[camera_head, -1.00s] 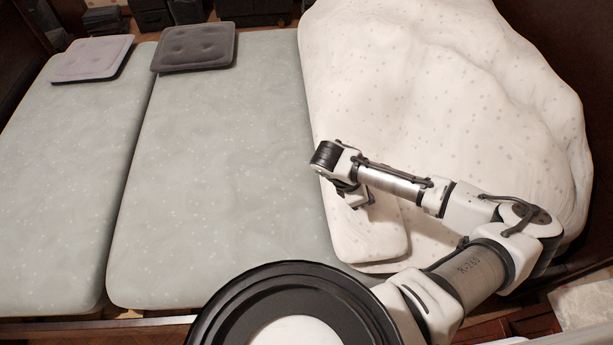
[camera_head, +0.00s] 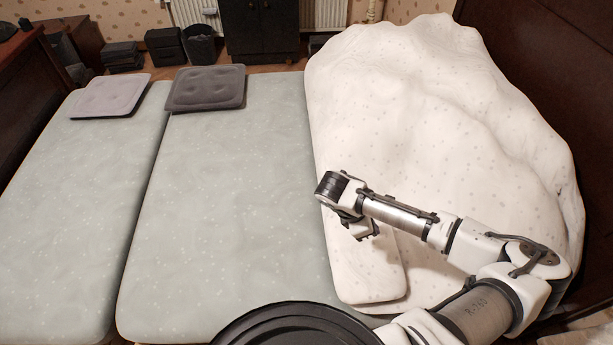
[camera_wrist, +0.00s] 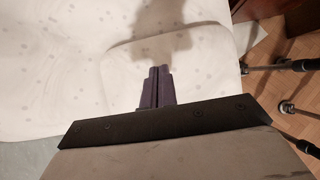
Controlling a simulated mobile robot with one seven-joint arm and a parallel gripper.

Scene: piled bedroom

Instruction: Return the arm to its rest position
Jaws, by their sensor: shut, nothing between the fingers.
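My arm reaches in from the lower right in the head view and folds back to the left over the bed. My gripper (camera_head: 366,231) hangs at its end above the white dotted duvet (camera_head: 430,130), near the duvet's left edge. In the wrist view my gripper (camera_wrist: 158,72) shows as two dark fingers side by side, shut with nothing between them. The pale dotted duvet (camera_wrist: 60,70) lies beneath them, with a soft shadow ahead of the fingertips.
Two green mattresses (camera_head: 240,190) fill the left and middle. A light cushion (camera_head: 110,95) and a dark cushion (camera_head: 206,87) lie at their far end. Dark wooden bed panels (camera_head: 540,75) stand at the right. Wooden floor (camera_wrist: 295,65) shows right in the wrist view.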

